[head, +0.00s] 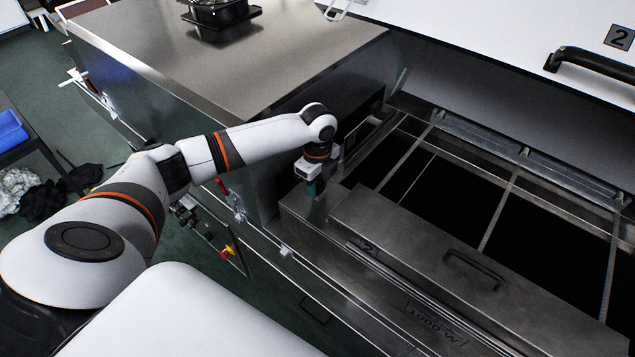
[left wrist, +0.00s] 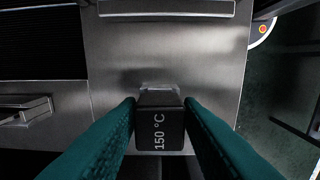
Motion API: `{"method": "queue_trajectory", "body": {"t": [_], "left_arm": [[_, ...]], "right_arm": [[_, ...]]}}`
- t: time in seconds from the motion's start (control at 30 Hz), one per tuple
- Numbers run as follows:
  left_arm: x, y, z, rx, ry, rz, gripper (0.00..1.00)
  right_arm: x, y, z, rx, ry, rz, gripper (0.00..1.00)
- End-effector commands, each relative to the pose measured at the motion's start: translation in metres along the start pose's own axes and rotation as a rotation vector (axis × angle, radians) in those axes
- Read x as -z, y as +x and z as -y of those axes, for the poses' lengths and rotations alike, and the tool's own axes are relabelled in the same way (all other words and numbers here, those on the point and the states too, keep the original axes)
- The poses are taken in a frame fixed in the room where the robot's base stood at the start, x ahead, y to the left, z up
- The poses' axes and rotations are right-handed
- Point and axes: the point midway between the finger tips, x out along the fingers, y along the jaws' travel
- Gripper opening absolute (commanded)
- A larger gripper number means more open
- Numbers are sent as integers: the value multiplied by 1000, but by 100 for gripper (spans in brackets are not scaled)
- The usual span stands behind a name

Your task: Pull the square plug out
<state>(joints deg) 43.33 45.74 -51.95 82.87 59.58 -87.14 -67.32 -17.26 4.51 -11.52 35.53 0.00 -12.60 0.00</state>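The square plug (left wrist: 160,128) is a dark block marked "150 °C", in the middle of the left wrist view. It sits against a brushed steel face (left wrist: 188,50). My left gripper (head: 313,186) is at the near corner of the steel dryer in the head view, and its teal fingers hide the plug there. In the left wrist view the fingers (left wrist: 160,104) lie one on each side of the plug, their tips close against its sides with no clear gap. The gripper looks shut on it. My right gripper is not in view.
A steel cover with a black handle (head: 474,268) lies right of the gripper. Behind it is an open dark bay crossed by metal bars (head: 498,210). A raised white lid with a black handle (head: 590,64) is at the upper right. A steel cabinet (head: 230,55) stands behind my arm.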

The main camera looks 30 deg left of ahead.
Motion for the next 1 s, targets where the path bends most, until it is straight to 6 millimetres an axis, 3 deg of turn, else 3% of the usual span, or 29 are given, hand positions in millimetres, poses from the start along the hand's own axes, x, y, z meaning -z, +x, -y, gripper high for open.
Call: {"method": "queue_trajectory", "body": {"t": [0.03, 0.1, 0.53, 1.0], "left_arm": [[0, 0, 0, 0, 0, 0, 41], [0, 0, 0, 0, 0, 0, 51], [0, -10, -1, -2, 1, 0, 51], [0, -93, -1, -5, 0, 0, 51]], "right_arm": [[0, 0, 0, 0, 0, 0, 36], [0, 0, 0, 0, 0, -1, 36], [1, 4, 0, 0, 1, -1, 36], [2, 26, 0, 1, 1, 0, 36]]}}
